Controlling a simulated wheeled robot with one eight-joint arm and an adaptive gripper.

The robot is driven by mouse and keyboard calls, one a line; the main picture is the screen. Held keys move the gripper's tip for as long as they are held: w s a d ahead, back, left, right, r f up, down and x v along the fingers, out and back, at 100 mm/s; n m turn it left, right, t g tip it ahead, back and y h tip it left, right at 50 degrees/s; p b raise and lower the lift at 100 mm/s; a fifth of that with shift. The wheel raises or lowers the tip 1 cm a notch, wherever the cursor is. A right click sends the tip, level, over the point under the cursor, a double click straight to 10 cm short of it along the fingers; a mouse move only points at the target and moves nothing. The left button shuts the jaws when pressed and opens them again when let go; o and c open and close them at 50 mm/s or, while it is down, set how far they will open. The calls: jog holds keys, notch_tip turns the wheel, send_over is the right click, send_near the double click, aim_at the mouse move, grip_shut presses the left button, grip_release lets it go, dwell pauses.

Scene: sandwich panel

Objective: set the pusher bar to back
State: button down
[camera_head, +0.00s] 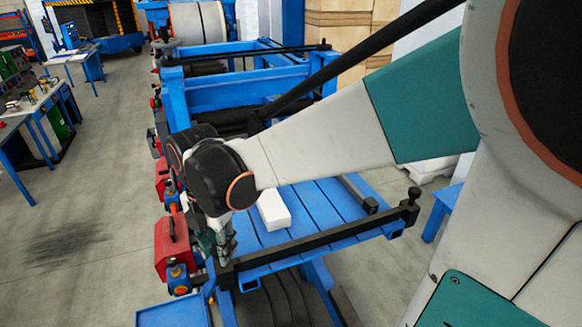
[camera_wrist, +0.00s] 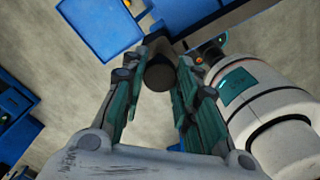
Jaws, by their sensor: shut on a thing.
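The pusher bar (camera_head: 320,239) is a long black bar across the near part of the blue slatted table (camera_head: 318,205). A dark upright knob (camera_head: 414,194) stands at its right end. My gripper (camera_head: 217,246) is at the bar's left end, pointing down. In the wrist view my gripper (camera_wrist: 166,64) has its two teal fingers on either side of a dark round knob (camera_wrist: 160,75) and is shut on it. In the head view my wrist and fingers hide this left knob.
A white block (camera_head: 273,210) lies on the table behind the bar. Red boxes (camera_head: 172,247) with round fittings line the table's left side. A blue frame (camera_head: 235,85) with rollers stands behind. Open floor (camera_head: 80,220) lies to the left.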

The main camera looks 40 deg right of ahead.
jog(key=shift+s+a, duration=0.15)
jog(key=shift+s, duration=0.4)
jog(key=c, duration=1.5)
grip_release()
jog(key=shift+o, duration=1.4)
jog(key=shift+s+a, duration=0.1)
jog(key=shift+s, duration=0.1)
jog(key=shift+w, duration=0.15)
notch_tip(320, 180, up, 12)
